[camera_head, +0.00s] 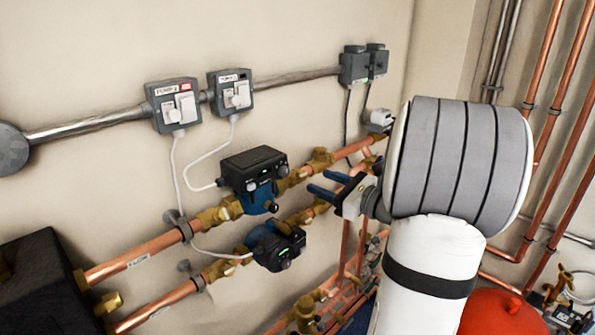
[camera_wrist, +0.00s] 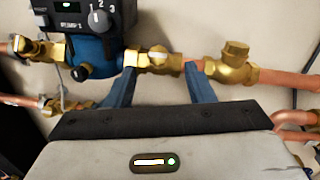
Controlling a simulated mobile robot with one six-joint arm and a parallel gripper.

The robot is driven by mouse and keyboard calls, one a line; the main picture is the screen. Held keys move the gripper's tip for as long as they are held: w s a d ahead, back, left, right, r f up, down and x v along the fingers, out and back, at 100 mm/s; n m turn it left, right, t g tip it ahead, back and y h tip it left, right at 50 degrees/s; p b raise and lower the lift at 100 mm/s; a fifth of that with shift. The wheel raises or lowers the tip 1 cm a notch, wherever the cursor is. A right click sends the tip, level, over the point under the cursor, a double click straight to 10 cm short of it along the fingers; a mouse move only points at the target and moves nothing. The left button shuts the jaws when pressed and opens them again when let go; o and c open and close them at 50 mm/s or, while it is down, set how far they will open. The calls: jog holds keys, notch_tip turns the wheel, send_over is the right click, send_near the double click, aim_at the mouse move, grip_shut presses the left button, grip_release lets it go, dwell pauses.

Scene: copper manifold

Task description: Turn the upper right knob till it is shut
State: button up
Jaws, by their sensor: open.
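The upper right knob is a small brass valve (camera_wrist: 158,60) with a pale top, on the upper copper pipe just right of the upper pump (camera_wrist: 88,25) in the wrist view. In the head view the same brass valve (camera_head: 291,181) sits right of the black and blue pump (camera_head: 254,172). My gripper (camera_wrist: 160,70) is open, with its two blue fingers apart. In the wrist view the fingertips lie to the left and right of the valve's lower side; I cannot tell whether they touch it. My gripper also shows in the head view (camera_head: 318,180), its fingers pointing left towards the pipe.
A second brass fitting (camera_wrist: 235,65) stands right of the right finger. A lower pump (camera_head: 277,246) and lower copper pipe run below. Two switch boxes (camera_head: 173,105) (camera_head: 231,92) hang above with white cables. A red vessel (camera_head: 495,312) is at the lower right.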

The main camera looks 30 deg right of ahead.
aim_at(304, 176)
jog(key=p+x, duration=0.1)
jog(key=x, duration=0.5)
jog(key=shift+w+a, duration=0.25)
jog(key=c, duration=1)
